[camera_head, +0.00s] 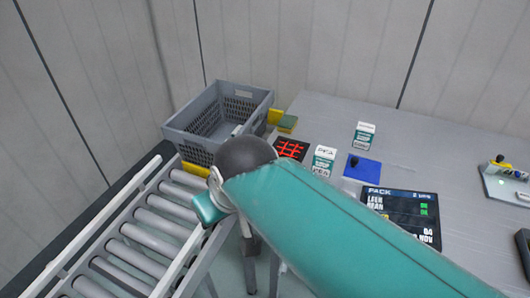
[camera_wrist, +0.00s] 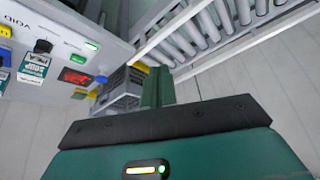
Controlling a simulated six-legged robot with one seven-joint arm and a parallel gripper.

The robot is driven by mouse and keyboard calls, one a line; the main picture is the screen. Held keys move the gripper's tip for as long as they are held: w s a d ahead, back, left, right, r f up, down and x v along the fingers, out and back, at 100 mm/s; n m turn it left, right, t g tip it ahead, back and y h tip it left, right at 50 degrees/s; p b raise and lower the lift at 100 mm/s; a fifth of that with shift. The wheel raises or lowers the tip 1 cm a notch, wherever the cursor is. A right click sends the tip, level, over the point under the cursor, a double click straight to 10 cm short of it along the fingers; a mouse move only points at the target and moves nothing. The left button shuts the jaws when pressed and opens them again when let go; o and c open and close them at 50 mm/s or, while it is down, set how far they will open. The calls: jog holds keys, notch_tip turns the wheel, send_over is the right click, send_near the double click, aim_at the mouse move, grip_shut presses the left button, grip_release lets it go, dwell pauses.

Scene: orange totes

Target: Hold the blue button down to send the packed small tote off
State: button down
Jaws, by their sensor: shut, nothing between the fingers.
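A small blue button (camera_wrist: 101,79) shows in the wrist view at the edge of the grey work surface, beside a red-lit display (camera_wrist: 75,77). I cannot pick it out in the head view, where my teal arm crosses the middle. My gripper (camera_wrist: 157,88) is shut and empty, its green fingers to the right of the button and apart from it in the picture. A grey slatted tote (camera_head: 175,138) stands at the far end of the roller conveyor; it also shows behind the fingers in the wrist view (camera_wrist: 120,92). A pale item lies inside it.
The roller conveyor (camera_head: 150,225) runs along the left. On the grey table (camera_head: 420,155) are the red-marked black pad (camera_head: 291,149), several small cartons (camera_head: 324,158), a blue pad (camera_head: 362,169) and a black PACK screen (camera_head: 402,212). Panelled walls close off the back.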

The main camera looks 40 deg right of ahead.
jog(key=w+d+f+n+y, duration=0.1)
jog(key=w+d, duration=0.4)
jog(key=d, duration=0.5)
jog(key=w+d+f+n+t+y, duration=0.1)
jog(key=w+d, duration=0.4)
jog(key=d, duration=0.5)
jog(key=w+d+f+n+t+y, duration=0.1)
jog(key=w+d+n, duration=0.3)
jog(key=d, duration=0.6)
jog(key=shift+w+d+f+y, duration=0.2)
jog(key=shift+w+f+y, duration=0.45)
jog(key=shift+w, duration=0.45)
jog(key=shift+f, duration=0.1)
jog(key=x, duration=0.8)
jog(key=s+f+x, duration=0.1)
jog(key=x, duration=0.3)
jog(key=shift+d+f, duration=0.2)
jog(key=shift+d, duration=0.15)
jog(key=shift+f, duration=0.45)
